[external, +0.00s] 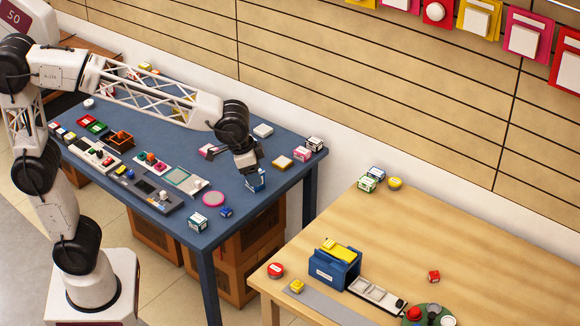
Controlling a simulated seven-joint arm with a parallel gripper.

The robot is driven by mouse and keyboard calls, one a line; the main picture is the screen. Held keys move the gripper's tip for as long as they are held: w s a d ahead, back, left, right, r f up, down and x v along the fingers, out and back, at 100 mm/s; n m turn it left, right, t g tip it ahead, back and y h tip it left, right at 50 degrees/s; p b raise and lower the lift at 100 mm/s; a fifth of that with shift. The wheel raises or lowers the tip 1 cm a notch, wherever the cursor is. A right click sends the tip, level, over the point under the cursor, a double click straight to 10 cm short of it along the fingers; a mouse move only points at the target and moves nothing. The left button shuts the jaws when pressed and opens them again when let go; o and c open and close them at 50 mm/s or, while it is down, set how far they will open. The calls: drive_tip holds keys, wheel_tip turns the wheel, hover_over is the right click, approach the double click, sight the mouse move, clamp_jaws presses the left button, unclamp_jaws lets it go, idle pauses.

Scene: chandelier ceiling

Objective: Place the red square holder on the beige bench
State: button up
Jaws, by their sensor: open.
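The beige bench (380,225) is the light wooden table at the right. My gripper (249,168) is open and points down over the right part of the blue table (240,205), just above or around a small blue-and-white box (256,181); I cannot tell whether they touch. An orange-red square open holder (119,139) stands on the blue table at the left, far from my gripper. A small red square piece (433,276) lies on the beige bench. Which of these is the red square holder is not certain at this size.
The blue table is crowded with small boxes, trays and a pink round dish (213,199). A gap separates the two tables. On the beige bench stand a dark blue bin (334,270), a white tray (377,295) and small boxes; its middle is mostly clear.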

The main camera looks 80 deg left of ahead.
drive_tip(key=s+a+f, duration=0.1)
drive_tip(key=s+f, duration=0.2)
drive_tip(key=s, duration=1.1)
drive_tip(key=s+a+f, duration=0.1)
drive_tip(key=s+f, duration=0.2)
drive_tip(key=s, duration=1.2)
drive_tip(key=shift+s+a+f+g, duration=0.2)
drive_tip(key=shift+a+g, duration=0.1)
